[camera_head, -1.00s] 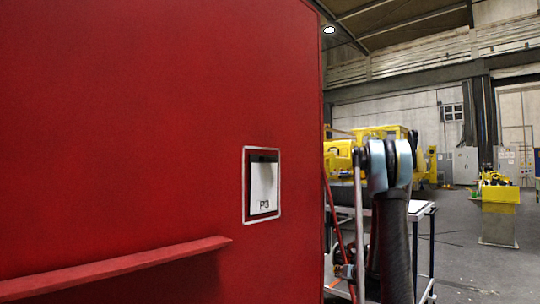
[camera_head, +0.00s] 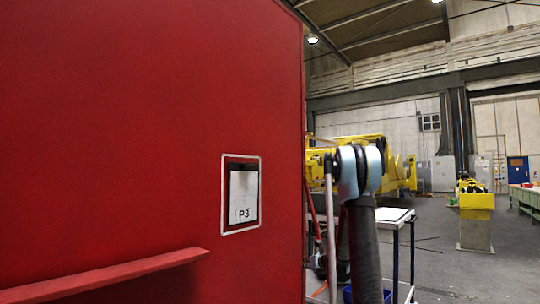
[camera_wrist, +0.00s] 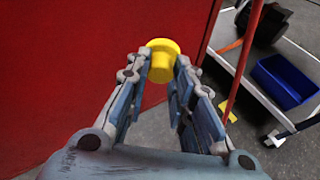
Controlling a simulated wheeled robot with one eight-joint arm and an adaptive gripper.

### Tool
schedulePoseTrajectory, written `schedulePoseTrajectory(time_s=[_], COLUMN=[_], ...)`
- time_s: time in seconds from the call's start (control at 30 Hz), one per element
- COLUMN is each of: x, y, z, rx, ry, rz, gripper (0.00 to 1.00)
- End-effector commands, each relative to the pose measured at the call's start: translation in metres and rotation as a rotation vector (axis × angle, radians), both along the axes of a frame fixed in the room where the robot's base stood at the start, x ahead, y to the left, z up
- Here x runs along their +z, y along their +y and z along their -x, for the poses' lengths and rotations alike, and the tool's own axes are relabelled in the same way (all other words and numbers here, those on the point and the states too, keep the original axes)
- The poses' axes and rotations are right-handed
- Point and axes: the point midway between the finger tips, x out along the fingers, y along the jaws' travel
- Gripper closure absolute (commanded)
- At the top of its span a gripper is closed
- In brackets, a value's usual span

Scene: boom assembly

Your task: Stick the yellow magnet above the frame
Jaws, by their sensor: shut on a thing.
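The yellow magnet (camera_wrist: 162,58) is a round knob between the tips of my gripper (camera_wrist: 160,66) in the wrist view, and the fingers are shut on it. In the wrist view the red panel lies to the left of the gripper, and I cannot tell whether the magnet touches it. The frame (camera_head: 225,204) is a thin white rectangle on the red panel (camera_head: 130,110) in the head view. A white sheet marked P3 (camera_head: 243,193) sits inside it. The gripper and the magnet do not show in the head view.
A red ledge (camera_head: 110,274) sticks out of the panel at lower left. A trolley (camera_wrist: 290,55) with a blue bin (camera_wrist: 284,80) stands right of the gripper, near a slanting red rod (camera_wrist: 243,58). Yellow machinery (camera_head: 370,160) stands behind. The panel above the frame is bare.

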Motion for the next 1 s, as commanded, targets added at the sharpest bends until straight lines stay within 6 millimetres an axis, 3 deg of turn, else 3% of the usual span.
schedulePoseTrajectory(time_s=[0.2,0.5,0.77,1.0], x=[0.06,0.156,0.25,0.34], y=[0.022,0.055,0.084,0.113], z=[-0.042,-0.08,-0.091,-0.081], rx=[0.074,0.175,0.263,0.343], ry=[-0.013,-0.037,-0.062,-0.089], rz=[0.055,0.128,0.19,0.246], gripper=[1.0,1.0,1.0,1.0])
